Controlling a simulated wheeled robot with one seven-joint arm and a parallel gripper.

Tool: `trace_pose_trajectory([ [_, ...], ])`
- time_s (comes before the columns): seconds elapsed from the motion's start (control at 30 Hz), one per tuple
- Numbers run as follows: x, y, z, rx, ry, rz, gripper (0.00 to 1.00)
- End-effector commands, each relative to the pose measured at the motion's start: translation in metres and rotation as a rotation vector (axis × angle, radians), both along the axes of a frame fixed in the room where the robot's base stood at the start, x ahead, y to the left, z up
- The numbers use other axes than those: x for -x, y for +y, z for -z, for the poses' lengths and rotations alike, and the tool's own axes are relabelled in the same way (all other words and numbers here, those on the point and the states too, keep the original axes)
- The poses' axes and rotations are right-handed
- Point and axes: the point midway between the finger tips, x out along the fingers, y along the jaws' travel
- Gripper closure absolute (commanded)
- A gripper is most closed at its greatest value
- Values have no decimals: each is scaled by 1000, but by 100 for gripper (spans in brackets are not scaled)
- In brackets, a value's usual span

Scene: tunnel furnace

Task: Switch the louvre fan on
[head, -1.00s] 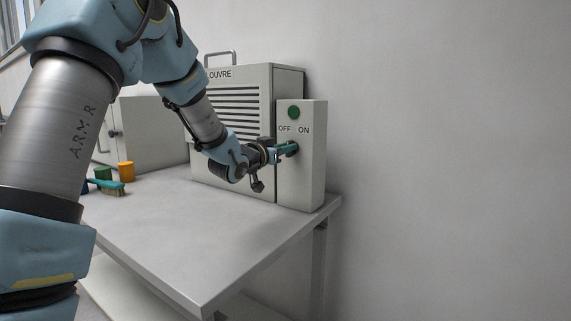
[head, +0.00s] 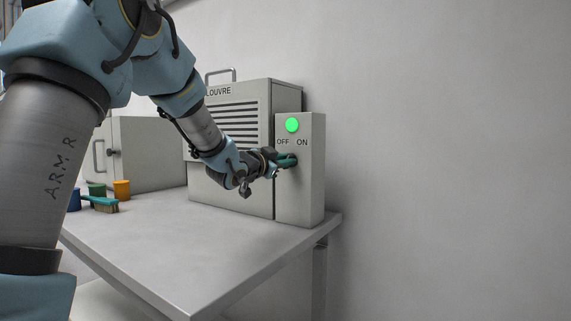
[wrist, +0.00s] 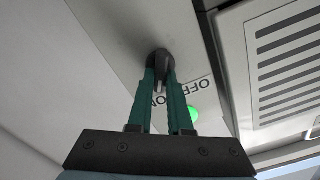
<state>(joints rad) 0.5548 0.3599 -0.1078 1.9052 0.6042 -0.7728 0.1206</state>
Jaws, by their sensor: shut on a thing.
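The louvre fan unit (head: 236,172) is a grey box with a slatted front and the word LOUVRE at its top. Its switch box (head: 301,195) stands at its right, with OFF and ON labels and a green lamp (head: 292,125) that is lit bright. The lamp also shows lit in the wrist view (wrist: 193,114). My gripper (head: 290,161) is at the front of the switch box, below the labels. In the wrist view its two green fingers are shut on the dark switch knob (wrist: 158,62). The fingers partly hide the knob and the ON label.
The grey table (head: 190,255) has clear room in front of the unit. A brush (head: 103,204) and blue, green and orange pots (head: 122,190) are at the left. A grey cabinet (head: 150,150) with a handle stands behind them. A wall is close on the right.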

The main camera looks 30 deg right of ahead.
Motion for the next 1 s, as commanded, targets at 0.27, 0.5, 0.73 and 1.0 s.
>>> trace_pose_trajectory([
  [0.27,0,0,1,-3,-1,0,100],
  [0.5,0,0,1,-2,0,0,57],
  [0.73,0,0,0,0,0,0,52],
  [1.0,11,20,0,-1,-2,-1,52],
])
